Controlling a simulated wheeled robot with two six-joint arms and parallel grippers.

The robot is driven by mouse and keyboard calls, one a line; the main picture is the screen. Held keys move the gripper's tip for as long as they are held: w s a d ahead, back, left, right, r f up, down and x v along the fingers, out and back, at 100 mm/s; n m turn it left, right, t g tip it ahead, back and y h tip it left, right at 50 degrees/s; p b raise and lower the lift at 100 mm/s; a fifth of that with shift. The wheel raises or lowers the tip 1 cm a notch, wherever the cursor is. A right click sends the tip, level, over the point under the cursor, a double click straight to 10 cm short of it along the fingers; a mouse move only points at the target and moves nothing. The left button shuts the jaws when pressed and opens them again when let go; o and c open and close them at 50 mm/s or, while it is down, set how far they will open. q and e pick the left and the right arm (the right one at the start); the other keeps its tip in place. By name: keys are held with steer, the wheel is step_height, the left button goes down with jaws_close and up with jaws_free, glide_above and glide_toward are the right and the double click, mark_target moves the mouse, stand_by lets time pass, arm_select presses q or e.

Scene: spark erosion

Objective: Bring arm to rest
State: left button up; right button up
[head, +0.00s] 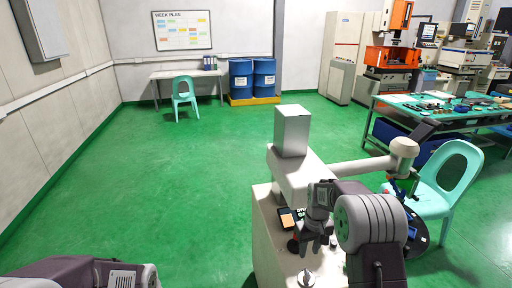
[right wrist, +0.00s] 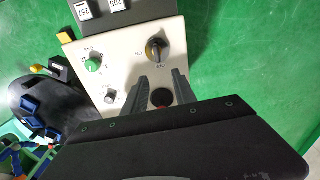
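My right arm reaches in from the lower right of the head view. Its gripper (head: 313,246) hangs over the control panel of a white machine (head: 292,133). In the right wrist view the two fingers of this gripper (right wrist: 160,76) stand apart with nothing held between them. A dark round knob or button with some red (right wrist: 161,98) shows between the fingers; whether they touch it I cannot tell. Part of my left arm shows at the bottom left of the head view; its gripper is out of frame.
The panel carries a black rotary knob (right wrist: 156,49), a green knob (right wrist: 94,63) and a grey knob (right wrist: 111,96). A pale green chair (head: 446,187) and a workbench (head: 440,105) stand to the right. Open green floor (head: 170,180) lies to the left.

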steer(key=s+a+r, duration=0.4)
steer(key=s+r, duration=0.1)
steer(key=s, duration=0.5)
steer(key=s+f+m, duration=0.2)
steer(key=s+f, duration=0.1)
steer(key=s, duration=0.7)
steer(key=shift+s+a+f+t, duration=0.3)
steer(key=shift+a+f, duration=0.1)
